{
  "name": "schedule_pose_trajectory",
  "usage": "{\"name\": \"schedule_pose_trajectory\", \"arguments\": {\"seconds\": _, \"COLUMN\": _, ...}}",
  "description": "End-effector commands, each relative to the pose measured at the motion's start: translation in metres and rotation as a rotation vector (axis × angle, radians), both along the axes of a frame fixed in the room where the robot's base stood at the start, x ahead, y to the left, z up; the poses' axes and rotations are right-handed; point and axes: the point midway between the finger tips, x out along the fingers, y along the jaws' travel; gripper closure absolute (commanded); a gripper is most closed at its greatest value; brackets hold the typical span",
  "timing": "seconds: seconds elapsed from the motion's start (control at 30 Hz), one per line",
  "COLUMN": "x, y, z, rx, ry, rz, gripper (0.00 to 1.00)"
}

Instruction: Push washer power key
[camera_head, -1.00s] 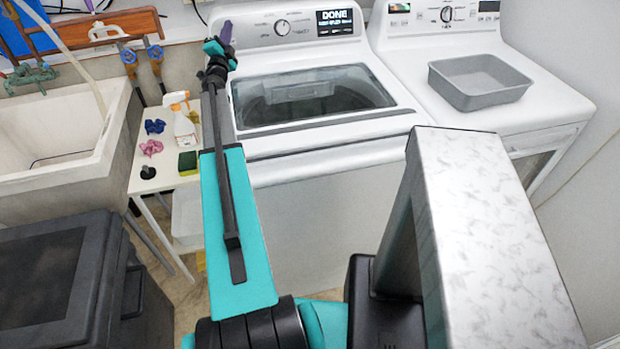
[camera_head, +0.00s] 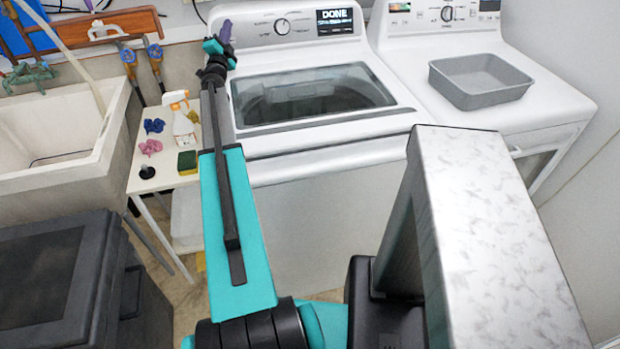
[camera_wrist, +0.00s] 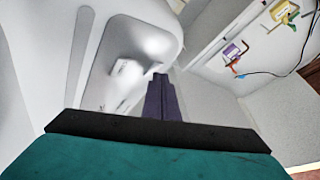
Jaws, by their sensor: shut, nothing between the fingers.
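The washer (camera_head: 310,130) is the white top-loader in the middle of the head view, with a dark glass lid. Its control panel (camera_head: 262,30) has a knob (camera_head: 281,26) and a lit display (camera_head: 334,21) that reads "DONE". My gripper (camera_head: 225,30) is shut and empty at the panel's left end; its purple fingers show there. In the wrist view, the shut purple fingers (camera_wrist: 161,82) point at the edge of a white surface, likely the panel's end. The power key cannot be made out in either view. Contact cannot be told.
A dryer (camera_head: 560,95) with a grey tub (camera_head: 480,80) stands right of the washer. A small white table (camera_head: 150,183) with a spray bottle (camera_head: 182,120) and a sink (camera_head: 60,130) are at the left. A dark bin (camera_head: 70,280) is at the front left.

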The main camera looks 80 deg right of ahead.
Motion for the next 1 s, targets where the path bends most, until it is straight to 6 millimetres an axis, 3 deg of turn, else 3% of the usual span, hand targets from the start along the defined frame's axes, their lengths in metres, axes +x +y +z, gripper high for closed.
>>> {"name": "schedule_pose_trajectory", "arguments": {"seconds": 1.0, "x": -0.004, "y": 0.009, "z": 0.004, "rx": 0.000, "ry": 0.000, "rz": -0.001, "gripper": 1.00}}
